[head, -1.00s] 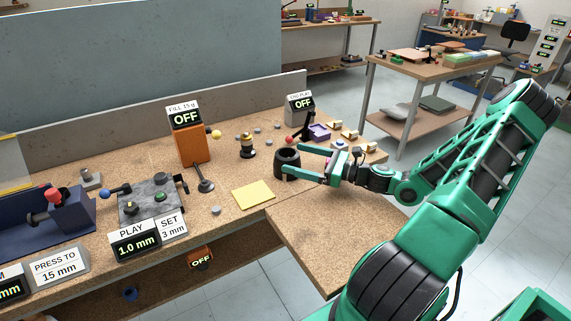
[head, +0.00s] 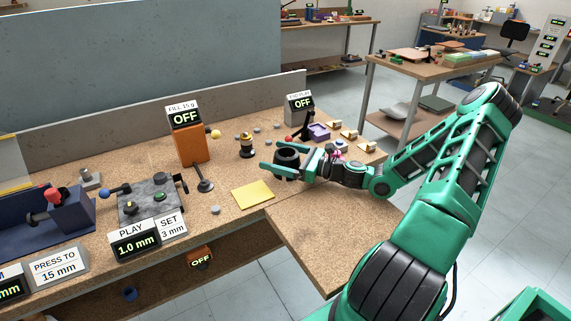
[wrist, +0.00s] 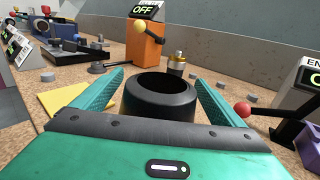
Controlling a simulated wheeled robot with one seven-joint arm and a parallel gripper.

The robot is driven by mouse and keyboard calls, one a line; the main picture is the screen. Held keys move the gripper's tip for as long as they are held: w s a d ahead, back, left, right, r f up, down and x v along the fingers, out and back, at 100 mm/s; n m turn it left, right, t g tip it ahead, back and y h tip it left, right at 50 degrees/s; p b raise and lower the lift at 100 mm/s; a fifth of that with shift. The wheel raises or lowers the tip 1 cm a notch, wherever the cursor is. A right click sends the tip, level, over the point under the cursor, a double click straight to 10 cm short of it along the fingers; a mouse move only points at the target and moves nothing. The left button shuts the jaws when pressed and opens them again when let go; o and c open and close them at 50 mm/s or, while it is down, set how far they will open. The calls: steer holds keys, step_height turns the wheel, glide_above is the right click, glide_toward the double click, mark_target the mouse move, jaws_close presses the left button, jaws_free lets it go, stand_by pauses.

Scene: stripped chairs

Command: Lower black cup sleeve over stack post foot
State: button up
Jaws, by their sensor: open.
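The black cup sleeve (head: 287,161) stands upright on the brown worktop as a thick black ring with an open top. My gripper (head: 268,156) is open around it, with one green finger on each side. In the wrist view the sleeve (wrist: 160,100) sits between the fingers, with a visible gap on both sides near its rim; its lower front is hidden by my gripper body. A short stack with yellow and black bands (head: 247,148) stands behind the sleeve; it also shows in the wrist view (wrist: 176,64). I cannot tell whether this is the stack post.
A yellow sheet (head: 253,194) lies left of the sleeve. A red-knobbed lever (wrist: 243,109), a purple tray (head: 319,132) and small grey discs lie behind and to the right.

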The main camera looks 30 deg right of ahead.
steer(key=shift+c, duration=0.5)
steer(key=c, duration=1)
steer(key=shift+c, duration=0.2)
steer(key=shift+r, duration=0.15)
